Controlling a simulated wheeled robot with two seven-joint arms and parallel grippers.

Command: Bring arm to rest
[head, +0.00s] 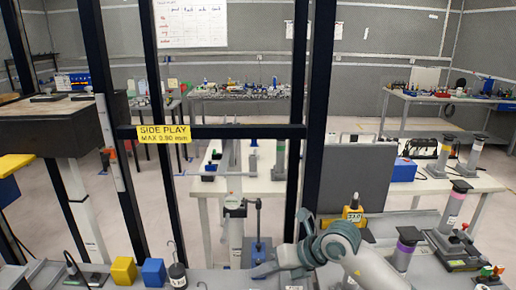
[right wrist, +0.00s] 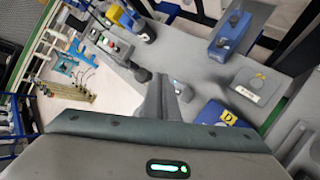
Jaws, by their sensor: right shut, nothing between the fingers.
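My right arm (head: 345,243) reaches in from the lower right in the head view, bent, with its grey-green links low over the front bench. Its gripper (head: 264,270) points left, close to the foot of a blue-based lever stand. In the right wrist view the fingers of this gripper (right wrist: 168,92) are together with nothing between them, and a grey bench top lies beyond them. I cannot tell how high the fingers are above the bench. My left gripper is in neither view.
A black upright frame (head: 313,120) stands close by with a yellow sign (head: 164,134). On the front bench are a yellow block (head: 123,270), a blue block (head: 154,272), a dark hooked weight (head: 177,275) and a yellow device (head: 353,214). A control box (head: 455,248) stands at right.

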